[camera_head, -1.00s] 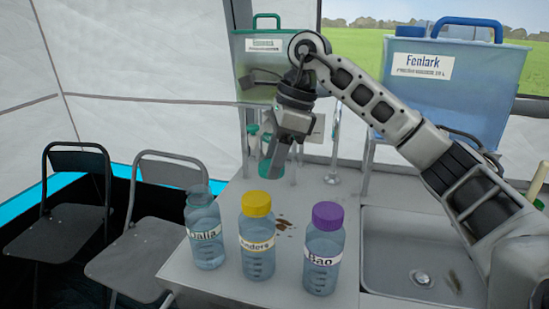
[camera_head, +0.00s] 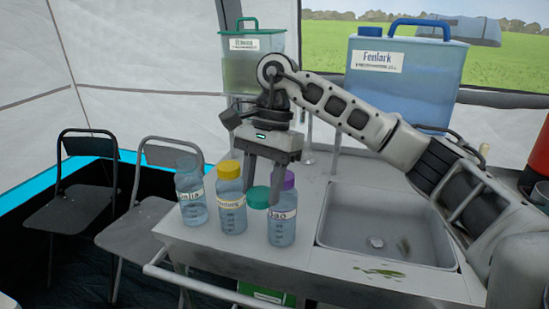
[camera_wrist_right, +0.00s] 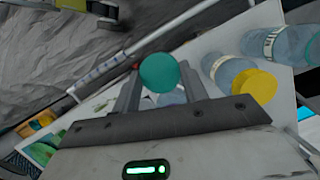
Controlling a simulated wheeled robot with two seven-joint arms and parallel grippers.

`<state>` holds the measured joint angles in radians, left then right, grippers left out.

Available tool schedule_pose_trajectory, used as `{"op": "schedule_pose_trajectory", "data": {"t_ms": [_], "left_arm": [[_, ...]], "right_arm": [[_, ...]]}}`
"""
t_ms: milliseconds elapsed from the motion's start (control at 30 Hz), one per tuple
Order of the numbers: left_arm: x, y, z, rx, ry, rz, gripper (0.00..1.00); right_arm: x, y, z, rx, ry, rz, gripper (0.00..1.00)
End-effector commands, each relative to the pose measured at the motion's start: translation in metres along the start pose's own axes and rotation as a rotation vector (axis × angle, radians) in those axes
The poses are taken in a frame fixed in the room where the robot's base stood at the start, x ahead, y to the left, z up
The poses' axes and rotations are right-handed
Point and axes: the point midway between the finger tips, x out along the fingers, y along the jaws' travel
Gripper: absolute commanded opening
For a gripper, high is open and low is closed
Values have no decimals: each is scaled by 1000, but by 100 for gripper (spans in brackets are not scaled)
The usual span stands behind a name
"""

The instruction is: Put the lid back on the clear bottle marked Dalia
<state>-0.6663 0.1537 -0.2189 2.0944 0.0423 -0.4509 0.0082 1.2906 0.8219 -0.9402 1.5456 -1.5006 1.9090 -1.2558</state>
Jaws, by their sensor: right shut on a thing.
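The clear bottle marked Dalia (camera_head: 191,198) stands upright and open-topped at the left end of the row of bottles on the counter. In the right wrist view the teal lid (camera_wrist_right: 159,72) sits between the fingertips, and the Dalia bottle (camera_wrist_right: 268,43) lies to the upper right. My left gripper is not in view.
A yellow-lidded bottle (camera_head: 231,207) stands between the Dalia bottle and the purple-lidded Bao bottle (camera_head: 281,229). A sink (camera_head: 360,215) is to the right. The Fenlark container (camera_head: 420,85) and a green-lidded container (camera_head: 240,73) stand behind. Folding chairs (camera_head: 150,215) are at left.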

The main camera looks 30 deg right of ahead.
Motion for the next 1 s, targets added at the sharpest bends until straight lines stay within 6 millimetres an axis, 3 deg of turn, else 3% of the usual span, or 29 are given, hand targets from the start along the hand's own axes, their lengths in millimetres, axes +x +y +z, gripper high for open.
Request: {"op": "schedule_pose_trajectory", "data": {"t_ms": [33, 200, 400, 567, 800, 933, 967, 1000], "left_arm": [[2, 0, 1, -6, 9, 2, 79], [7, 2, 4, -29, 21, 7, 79], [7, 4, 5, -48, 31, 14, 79], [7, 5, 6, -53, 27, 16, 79], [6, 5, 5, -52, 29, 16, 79], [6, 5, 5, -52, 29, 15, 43], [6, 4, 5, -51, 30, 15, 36], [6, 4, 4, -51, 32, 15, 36]], "right_arm": [[18, 0, 4, -113, -1, 38, 22], [71, 7, 21, -579, -2, 173, 22], [113, 17, 33, -995, -11, 295, 22], [122, 20, 36, -1111, -19, 329, 22], [122, 20, 36, -1117, -19, 331, 22], [122, 20, 36, -1116, -20, 330, 22], [122, 20, 36, -1116, -20, 330, 22], [122, 20, 36, -1116, -20, 330, 22]]}}
